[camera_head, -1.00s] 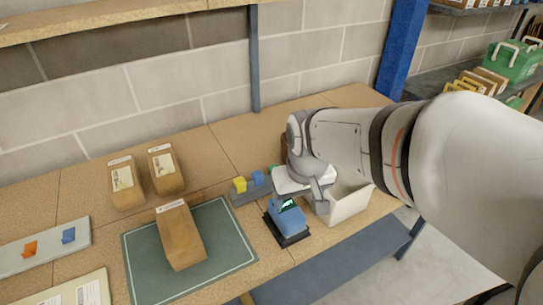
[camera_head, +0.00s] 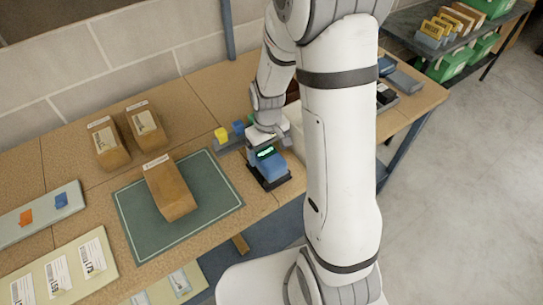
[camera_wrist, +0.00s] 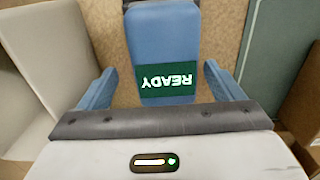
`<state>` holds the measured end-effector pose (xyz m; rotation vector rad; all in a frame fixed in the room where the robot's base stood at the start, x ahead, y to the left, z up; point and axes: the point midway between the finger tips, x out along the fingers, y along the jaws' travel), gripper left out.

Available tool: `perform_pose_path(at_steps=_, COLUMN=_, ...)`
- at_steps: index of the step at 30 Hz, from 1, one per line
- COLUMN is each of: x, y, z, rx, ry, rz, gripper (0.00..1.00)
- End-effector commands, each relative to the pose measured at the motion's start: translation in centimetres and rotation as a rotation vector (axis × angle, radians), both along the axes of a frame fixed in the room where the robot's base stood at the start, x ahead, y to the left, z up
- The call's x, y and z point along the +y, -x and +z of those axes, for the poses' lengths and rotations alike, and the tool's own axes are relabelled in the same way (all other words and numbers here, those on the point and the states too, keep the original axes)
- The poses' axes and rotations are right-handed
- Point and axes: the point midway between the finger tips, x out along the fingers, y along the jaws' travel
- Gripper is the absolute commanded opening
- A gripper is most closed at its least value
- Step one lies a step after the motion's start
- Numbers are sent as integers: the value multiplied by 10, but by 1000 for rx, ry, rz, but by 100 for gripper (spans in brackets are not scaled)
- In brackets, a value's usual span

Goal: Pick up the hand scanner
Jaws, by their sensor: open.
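The hand scanner (camera_head: 271,165) is a blue device with a lit green screen, on a black base at the front edge of the bench. In the wrist view the scanner (camera_wrist: 164,40) lies between my two blue fingers, its screen reading "READY" upside down. My gripper (camera_wrist: 158,72) is open, with a visible gap on each side of the scanner. In the head view my gripper (camera_head: 263,143) is just above and behind the scanner, and the wrist partly covers it.
A green mat (camera_head: 215,200) with a brown box (camera_head: 170,190) lies left of the scanner. A grey holder (camera_head: 230,144) with yellow and blue pieces is behind it. A pale bin (camera_wrist: 40,70) stands close by one finger in the wrist view.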

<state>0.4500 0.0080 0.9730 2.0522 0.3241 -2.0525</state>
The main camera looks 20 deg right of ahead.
Motion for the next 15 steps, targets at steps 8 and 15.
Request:
perform_pose_path(at_steps=8, x=2, y=9, z=-35, rx=3, ry=0, rz=-1, gripper=87)
perform_pose_path(at_steps=15, x=3, y=8, z=-44, rx=0, ry=0, rz=-1, gripper=87)
